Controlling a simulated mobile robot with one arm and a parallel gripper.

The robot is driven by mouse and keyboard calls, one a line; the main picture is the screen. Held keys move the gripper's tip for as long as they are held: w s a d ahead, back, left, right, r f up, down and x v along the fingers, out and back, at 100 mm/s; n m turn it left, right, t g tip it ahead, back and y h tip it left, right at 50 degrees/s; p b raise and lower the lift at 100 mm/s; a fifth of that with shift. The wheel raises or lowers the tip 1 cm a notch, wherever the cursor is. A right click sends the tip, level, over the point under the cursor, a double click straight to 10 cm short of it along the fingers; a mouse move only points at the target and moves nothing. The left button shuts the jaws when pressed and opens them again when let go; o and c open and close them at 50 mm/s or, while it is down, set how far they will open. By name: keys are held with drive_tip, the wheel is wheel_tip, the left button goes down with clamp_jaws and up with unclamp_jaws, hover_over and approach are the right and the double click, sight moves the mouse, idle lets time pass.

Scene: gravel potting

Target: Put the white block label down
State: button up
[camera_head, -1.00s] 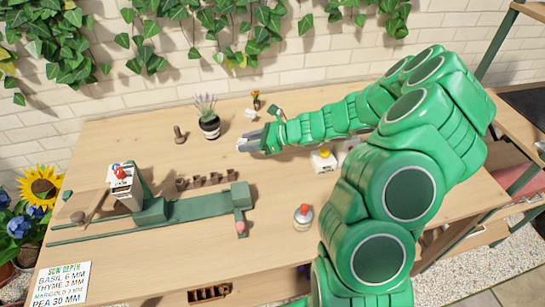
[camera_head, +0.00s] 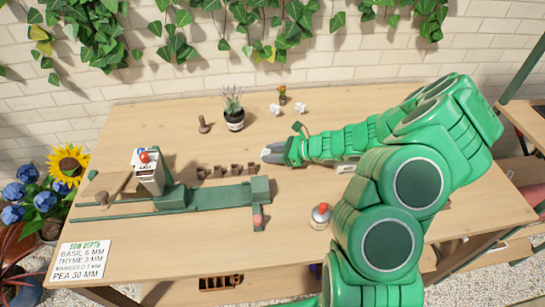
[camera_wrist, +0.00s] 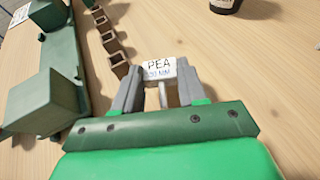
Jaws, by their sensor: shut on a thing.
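My gripper (camera_head: 274,154) is shut on the white block label (camera_wrist: 158,67). The label shows between the fingertips in the wrist view, with "PEA" and "30 MM" printed on its face. A pale stem shows below it between the fingers. In the head view the label is a small white patch (camera_head: 267,156) at the fingertips, to the right of the row of small brown pots (camera_head: 228,170). I cannot tell whether the label touches the table.
A long green fixture (camera_head: 215,196) with a white seed packet (camera_head: 148,178) at its left end lies in front of the pots. A potted lavender (camera_head: 234,120) stands behind. A red-topped bottle (camera_head: 320,215) stands in front. A sowing-depth card (camera_head: 82,261) is at front left.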

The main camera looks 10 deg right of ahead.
drive_tip(key=shift+f, duration=1.05)
drive_tip(key=shift+f, duration=0.1)
drive_tip(key=o, duration=1.1)
